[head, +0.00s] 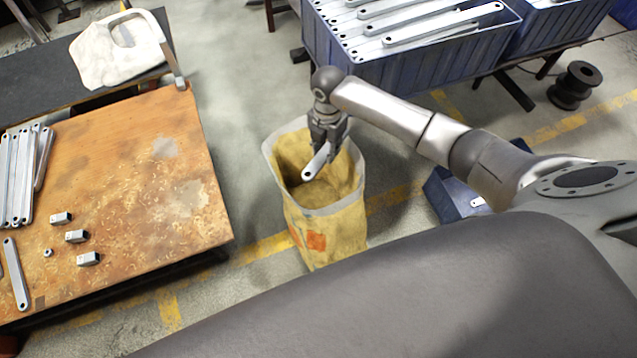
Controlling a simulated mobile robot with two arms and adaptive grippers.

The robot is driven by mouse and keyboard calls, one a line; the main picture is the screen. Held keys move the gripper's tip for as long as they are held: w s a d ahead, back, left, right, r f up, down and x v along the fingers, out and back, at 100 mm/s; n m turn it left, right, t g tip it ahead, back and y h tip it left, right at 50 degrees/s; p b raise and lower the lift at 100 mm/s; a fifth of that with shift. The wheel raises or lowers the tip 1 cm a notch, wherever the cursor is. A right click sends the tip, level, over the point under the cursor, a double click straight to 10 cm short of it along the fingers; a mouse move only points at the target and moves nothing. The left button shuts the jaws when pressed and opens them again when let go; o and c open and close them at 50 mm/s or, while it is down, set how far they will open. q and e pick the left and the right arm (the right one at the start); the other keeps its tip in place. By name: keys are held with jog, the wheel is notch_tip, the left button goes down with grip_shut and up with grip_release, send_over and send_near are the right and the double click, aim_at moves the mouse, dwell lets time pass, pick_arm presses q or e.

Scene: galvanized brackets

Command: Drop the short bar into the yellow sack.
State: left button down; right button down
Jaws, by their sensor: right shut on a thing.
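The yellow sack (330,224) stands upright and open on the floor in the middle of the head view, with a grey rim and orange marks on its side. My right gripper (326,143) is above the sack's mouth, shut on the short bar (316,162), a flat grey metal piece with a hole near its lower end. The bar hangs tilted, its lower end over or within the sack's opening; how deep it is I cannot tell. My left gripper is not in view.
A worn orange-brown table (150,170) at left bears several long bars (20,170), a separate bar (15,273) and small metal blocks (76,236). Blue crates (420,70) of bars stand at the back. A black spool (574,86) and a blue bin (446,200) are at right.

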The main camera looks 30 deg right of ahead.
jog(key=shift+f, duration=0.2)
jog(key=c, duration=1.1)
grip_release()
jog(key=shift+o, duration=0.2)
notch_tip(320, 180, up, 12)
